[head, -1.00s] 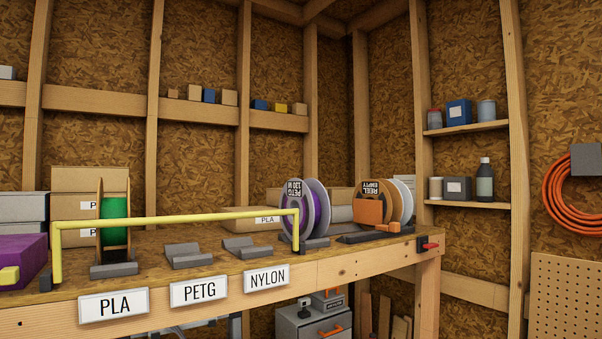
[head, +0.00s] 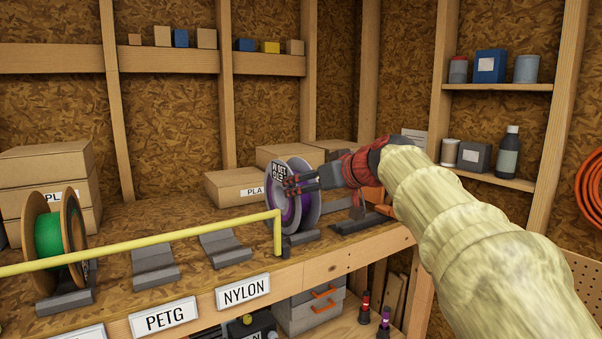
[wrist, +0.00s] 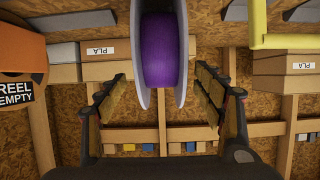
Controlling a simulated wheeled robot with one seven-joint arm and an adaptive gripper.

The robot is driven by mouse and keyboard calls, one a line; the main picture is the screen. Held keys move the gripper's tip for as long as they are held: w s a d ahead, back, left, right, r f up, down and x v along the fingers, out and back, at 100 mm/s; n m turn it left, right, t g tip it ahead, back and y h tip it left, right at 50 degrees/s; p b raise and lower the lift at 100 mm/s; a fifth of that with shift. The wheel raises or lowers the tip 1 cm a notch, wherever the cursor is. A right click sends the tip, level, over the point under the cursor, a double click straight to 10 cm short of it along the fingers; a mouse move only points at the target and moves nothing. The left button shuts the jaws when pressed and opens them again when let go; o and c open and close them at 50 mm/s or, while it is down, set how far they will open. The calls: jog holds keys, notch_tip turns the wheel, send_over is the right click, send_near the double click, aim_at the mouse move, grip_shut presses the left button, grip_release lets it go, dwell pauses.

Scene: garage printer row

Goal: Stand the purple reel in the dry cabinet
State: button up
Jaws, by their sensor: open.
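The purple reel (head: 305,197), with pale flanges and a black label, stands upright in a grey cradle on the bench, just right of the yellow rail's end. My gripper (head: 305,183) reaches in from the right beside it. In the wrist view the purple winding (wrist: 160,50) shows between its two flanges, and my gripper (wrist: 160,95) is open, with one finger on either side of the reel and gaps to both flanges. I cannot make out the dry cabinet for certain; a grey drawer unit (head: 310,312) stands under the bench.
A yellow rail (head: 140,240) runs along the bench front. A green reel (head: 49,236) stands at left; the PETG cradle (head: 154,264) and NYLON cradle (head: 226,248) are empty. An orange part marked REEL EMPTY (wrist: 20,60) lies close to my gripper. Cardboard boxes (head: 227,187) stand behind.

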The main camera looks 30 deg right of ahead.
jog(key=shift+w+a+r, duration=0.1)
jog(key=shift+r, duration=0.05)
jog(key=shift+p+x, duration=1.6)
jog(key=shift+x, duration=1.85)
jog(key=shift+c, duration=0.2)
grip_shut()
jog(key=shift+r+p, duration=0.55)
jog(key=shift+r, duration=1.3)
